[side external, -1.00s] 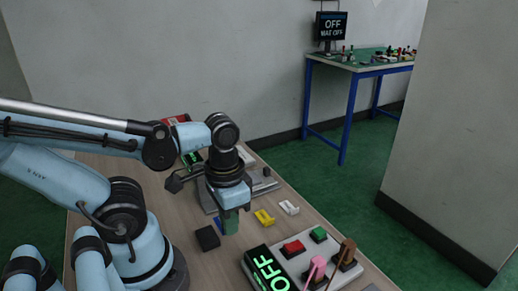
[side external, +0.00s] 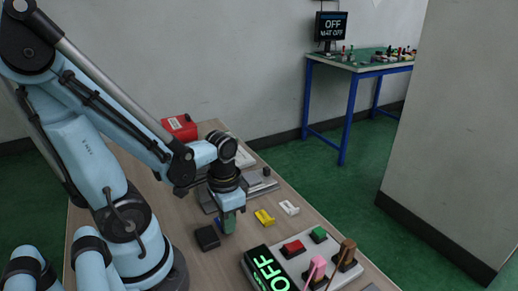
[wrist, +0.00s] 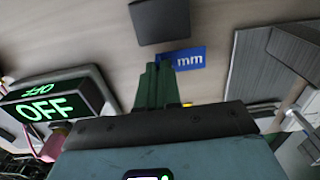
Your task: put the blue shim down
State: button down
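The blue shim (wrist: 190,58) shows in the wrist view as a flat blue piece with white "mm" lettering, just beyond the green fingertips. Its left end is hidden behind them. In the side view only a small blue sliver of the shim (side external: 218,223) shows at the left of the fingers. My gripper (side external: 228,226) points down low over the wooden bench. Its green fingers (wrist: 158,74) are close together, with the shim's hidden end at their tips, and look shut on it. Whether the shim touches the bench is hard to tell.
A black block (side external: 207,238) stands close to the left of the fingers. A yellow piece (side external: 264,217) and a white piece (side external: 289,208) lie to the right. The OFF display (side external: 267,269) and a lever panel (side external: 299,251) stand in front. A grey plate (wrist: 265,65) is nearby.

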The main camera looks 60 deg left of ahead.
jog(key=shift+f, duration=0.8)
jog(key=shift+f, duration=0.1)
jog(key=c, duration=1.3)
grip_release()
jog(key=shift+c, duration=0.2)
notch_tip(320, 180, up, 12)
jog(key=shift+o, duration=0.6)
jog(key=w+d+r+t, duration=0.1)
jog(key=w+d+t, duration=0.3)
jog(key=w+t, duration=0.3)
jog(key=w, duration=0.2)
jog(key=shift+w+d+r, duration=0.25)
jog(key=shift+w+r, duration=0.05)
